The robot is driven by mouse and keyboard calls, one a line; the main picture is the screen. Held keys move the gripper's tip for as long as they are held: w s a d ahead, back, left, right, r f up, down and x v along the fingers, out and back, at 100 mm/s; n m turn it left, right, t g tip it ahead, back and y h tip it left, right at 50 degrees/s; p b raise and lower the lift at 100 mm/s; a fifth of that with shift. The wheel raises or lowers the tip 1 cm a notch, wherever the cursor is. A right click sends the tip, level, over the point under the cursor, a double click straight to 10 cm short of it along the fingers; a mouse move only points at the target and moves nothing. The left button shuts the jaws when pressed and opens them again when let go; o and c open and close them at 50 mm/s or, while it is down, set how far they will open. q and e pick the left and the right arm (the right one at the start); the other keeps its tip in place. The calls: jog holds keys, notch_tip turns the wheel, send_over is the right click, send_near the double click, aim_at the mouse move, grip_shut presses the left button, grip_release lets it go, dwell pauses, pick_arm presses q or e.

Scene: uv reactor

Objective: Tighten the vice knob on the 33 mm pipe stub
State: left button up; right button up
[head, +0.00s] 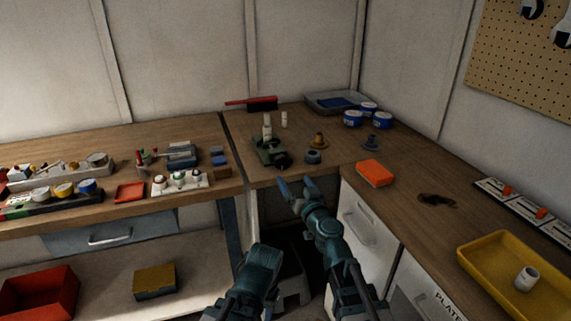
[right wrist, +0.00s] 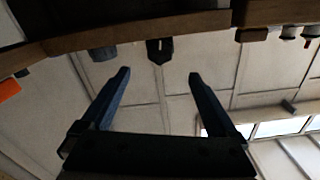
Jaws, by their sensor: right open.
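The green vice (head: 268,152) stands near the front edge of the corner bench. Its dark knob (head: 283,160) faces the front. A white pipe stub (head: 267,127) stands upright at the vice; whether the jaws touch it is too small to tell. My right gripper (head: 296,185) is open and empty, in front of the bench edge and just short of the knob. In the right wrist view, a dark part that looks like the knob (right wrist: 160,50) lies beyond and between the open fingertips (right wrist: 158,75), apart from them.
A grey-blue round part (head: 313,157) and a brass-coloured part (head: 319,140) stand right of the vice. Another white piece (head: 284,120) stands behind it. An orange block (head: 375,173) lies on the right bench. A small tray with bottles (head: 180,187) is at left.

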aim_at(283, 163)
jog(key=shift+s+d+n, duration=0.3)
jog(key=shift+s+n, duration=0.55)
jog(key=shift+n, duration=0.35)
jog(key=x, duration=1.4)
jog(key=shift+s, duration=0.1)
jog(key=shift+c, duration=0.2)
jog(key=c, duration=1.3)
